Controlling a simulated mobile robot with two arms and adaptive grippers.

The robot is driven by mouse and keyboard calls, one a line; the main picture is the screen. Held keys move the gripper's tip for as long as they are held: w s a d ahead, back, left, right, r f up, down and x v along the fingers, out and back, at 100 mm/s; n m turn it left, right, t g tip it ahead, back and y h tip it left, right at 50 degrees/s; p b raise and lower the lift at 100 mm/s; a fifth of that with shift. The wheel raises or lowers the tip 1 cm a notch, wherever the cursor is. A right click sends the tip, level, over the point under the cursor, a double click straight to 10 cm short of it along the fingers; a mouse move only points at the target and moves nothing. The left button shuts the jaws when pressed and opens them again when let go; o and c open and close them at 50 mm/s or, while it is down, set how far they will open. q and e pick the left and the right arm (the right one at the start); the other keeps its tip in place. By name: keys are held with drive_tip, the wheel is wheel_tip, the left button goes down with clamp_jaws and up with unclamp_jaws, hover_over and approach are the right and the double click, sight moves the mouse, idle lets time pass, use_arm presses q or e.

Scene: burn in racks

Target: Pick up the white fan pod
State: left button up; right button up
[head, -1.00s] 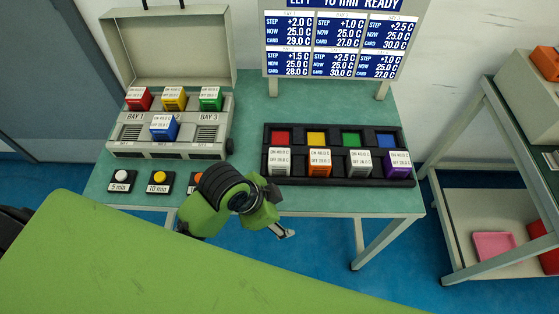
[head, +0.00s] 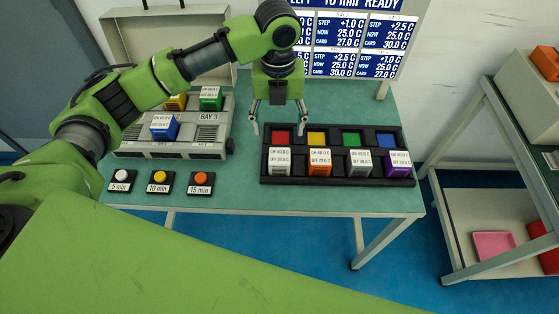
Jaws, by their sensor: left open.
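The white fan pod (head: 280,163) appears to be the pale one at the left end of the front row in the black tray (head: 340,183). A similar pale, greyer pod (head: 359,163) sits third in that row, and their exact colours are hard to tell apart. My left gripper (head: 280,121) points down above the tray's back left part, near the red slot. Its fingers are apart and empty, behind and above the white pod, not touching it. My right gripper is out of view.
An orange pod (head: 319,163) and a purple pod (head: 398,165) share the row. Three buttons (head: 158,181) line the table's front left. A sign (head: 360,45) stands behind the tray.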

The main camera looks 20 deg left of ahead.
sight(280, 156)
use_arm(q)
wheel_tip(280, 156, down, 8)
drive_tip(key=shift+f+p, duration=0.1)
drive_tip(key=shift+p, duration=0.45)
wheel_tip(280, 156, down, 4)
drive_tip(key=shift+d+f+p, duration=0.1)
drive_tip(key=shift+p, duration=0.65)
drive_tip(key=shift+w+f, duration=0.1)
drive_tip(key=shift+f, duration=0.4)
drive_tip(key=c, duration=1.4)
